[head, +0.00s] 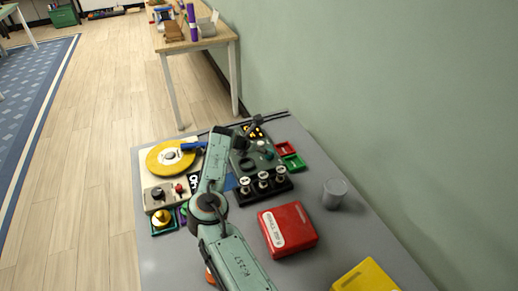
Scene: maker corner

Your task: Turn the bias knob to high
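A green-grey panel (243,168) stands on the grey bench, partly hidden behind my arm. It carries a dark round knob and a teal one. In front of it, a black block holds three pale-topped round pieces (262,178). A beige box (168,195) at the left has a dark knob (157,192) and a red one (179,188). No label is readable at this size, so I cannot tell which is the bias knob or its setting. My arm's far end, dark and small, is over the back of the panel; its fingers cannot be made out.
A yellow disc (168,157) lies at the back left. A red case (287,229), a grey cylinder (335,193) and a yellow case (365,277) are at the right. Small red (286,149) and green (294,162) trays sit near the wall.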

